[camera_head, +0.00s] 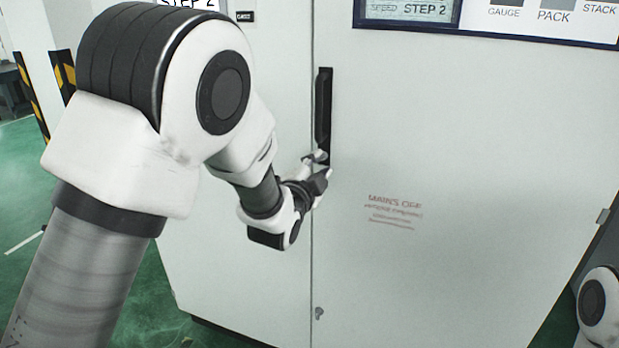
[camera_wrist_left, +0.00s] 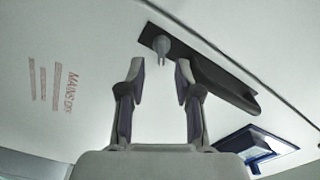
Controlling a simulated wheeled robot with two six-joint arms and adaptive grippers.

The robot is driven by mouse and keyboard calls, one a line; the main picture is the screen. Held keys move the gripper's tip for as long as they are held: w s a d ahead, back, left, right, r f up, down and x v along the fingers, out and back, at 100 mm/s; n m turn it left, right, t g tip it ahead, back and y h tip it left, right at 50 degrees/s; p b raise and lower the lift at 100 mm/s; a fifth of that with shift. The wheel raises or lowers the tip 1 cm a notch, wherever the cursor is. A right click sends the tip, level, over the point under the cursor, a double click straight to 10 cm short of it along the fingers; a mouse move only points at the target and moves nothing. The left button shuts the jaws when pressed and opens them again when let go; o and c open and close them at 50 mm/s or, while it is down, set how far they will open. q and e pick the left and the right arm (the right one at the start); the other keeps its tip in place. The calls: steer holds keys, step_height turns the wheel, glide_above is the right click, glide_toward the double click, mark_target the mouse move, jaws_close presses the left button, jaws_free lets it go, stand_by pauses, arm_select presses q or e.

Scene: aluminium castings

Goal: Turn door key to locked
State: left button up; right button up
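The door key (camera_wrist_left: 162,46) is a small light-grey piece with a rounded base and a narrow part sticking out. It sits at one end of the black handle plate (camera_wrist_left: 205,68) in the left wrist view. My left gripper (camera_wrist_left: 160,68) is open, its two fingers either side of the key's line and the key just beyond the tips, apparently untouched. In the head view, my left gripper (camera_head: 318,168) is at the lower end of the black door handle (camera_head: 323,108). The key is not clear there. Its turn angle is hard to tell. My right gripper is out of view.
The pale cabinet door (camera_head: 450,140) is shut, with red "MAINS OFF" lettering (camera_head: 394,206). A small fitting (camera_head: 318,313) sits low by the door seam. A framed panel (camera_head: 490,20) is above. Part of my right arm shows at lower right. Green floor (camera_head: 140,290) lies left.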

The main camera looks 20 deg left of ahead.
arm_select(q)
steer(key=s, duration=0.9)
steer(key=shift+a, duration=0.1)
steer(key=s+a+f+n+g, duration=0.1)
steer(key=s+f+g, duration=0.2)
steer(key=f, duration=0.7)
steer(key=s+a+f+n+g+y+p, duration=0.1)
steer(key=s+a+f+g, duration=0.15)
steer(key=f, duration=0.75)
steer(key=s+f+n+g, duration=0.1)
steer(key=s+f+g, duration=0.25)
steer(key=f, duration=0.65)
steer(key=s+f+n+g, duration=0.4)
steer(key=s+f+n, duration=0.1)
steer(key=s, duration=0.7)
steer(key=s+a+f+n+g, duration=0.1)
steer(key=s+f+n+g, duration=0.4)
steer(key=s+f, duration=0.3)
steer(key=s+p, duration=0.1)
steer(key=s, duration=0.3)
steer(key=shift+s+a+f, duration=0.2)
steer(key=shift+s+a, duration=0.05)
steer(key=shift+s, duration=0.15)
